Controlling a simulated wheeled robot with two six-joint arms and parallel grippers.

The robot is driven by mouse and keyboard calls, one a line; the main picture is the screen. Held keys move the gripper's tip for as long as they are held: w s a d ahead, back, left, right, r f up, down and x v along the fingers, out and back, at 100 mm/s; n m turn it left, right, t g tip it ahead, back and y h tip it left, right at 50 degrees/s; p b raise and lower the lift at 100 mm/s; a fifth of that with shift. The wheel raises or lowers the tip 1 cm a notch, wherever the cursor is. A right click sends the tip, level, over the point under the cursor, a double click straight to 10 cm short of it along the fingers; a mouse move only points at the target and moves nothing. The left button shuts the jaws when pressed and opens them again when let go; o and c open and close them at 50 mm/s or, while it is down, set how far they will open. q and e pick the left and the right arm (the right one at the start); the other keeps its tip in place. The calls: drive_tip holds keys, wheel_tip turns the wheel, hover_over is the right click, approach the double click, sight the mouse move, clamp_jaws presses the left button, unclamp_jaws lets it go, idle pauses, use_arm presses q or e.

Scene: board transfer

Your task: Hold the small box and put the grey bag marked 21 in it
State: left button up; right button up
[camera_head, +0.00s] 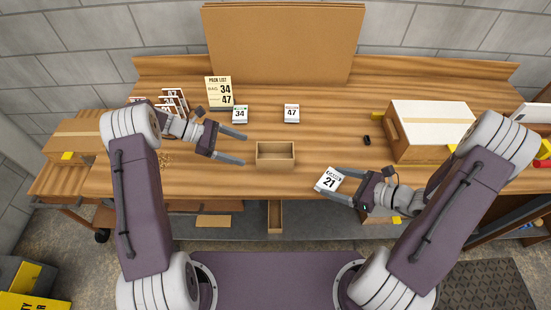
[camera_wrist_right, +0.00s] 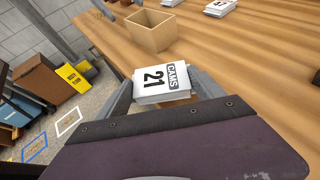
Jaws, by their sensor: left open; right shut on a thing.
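The small box (camera_head: 275,153) is an open brown box standing on the wooden table near its front edge. It also shows in the right wrist view (camera_wrist_right: 151,30). My left gripper (camera_head: 244,149) is open just left of the box, its fingers pointing toward it without visibly holding it. The bag marked 21 (camera_head: 329,180) looks white to pale grey with a dark label. My right gripper (camera_head: 334,185) is shut on this bag, to the right of the box and near the table's front edge. The bag also shows between the fingers in the right wrist view (camera_wrist_right: 163,82).
Bags marked 34 (camera_head: 240,114) and 47 (camera_head: 292,113) lie behind the box. A pack list card (camera_head: 219,92) showing 34 and 47 stands at the back left. A large white-topped carton (camera_head: 432,127) is at the right. The table between box and carton is mostly clear.

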sight(261, 156)
use_arm(q)
drive_tip(key=b+x, duration=0.2)
drive_tip(key=x, duration=0.5)
drive_tip(key=shift+d+f, duration=0.15)
drive_tip(key=shift+f, duration=0.05)
use_arm(e)
wheel_tip(261, 156, down, 3)
drive_tip(key=shift+r, duration=0.1)
use_arm(q)
drive_tip(key=shift+d+f, duration=0.25)
drive_tip(key=shift+d, duration=0.35)
drive_tip(key=c, duration=0.9)
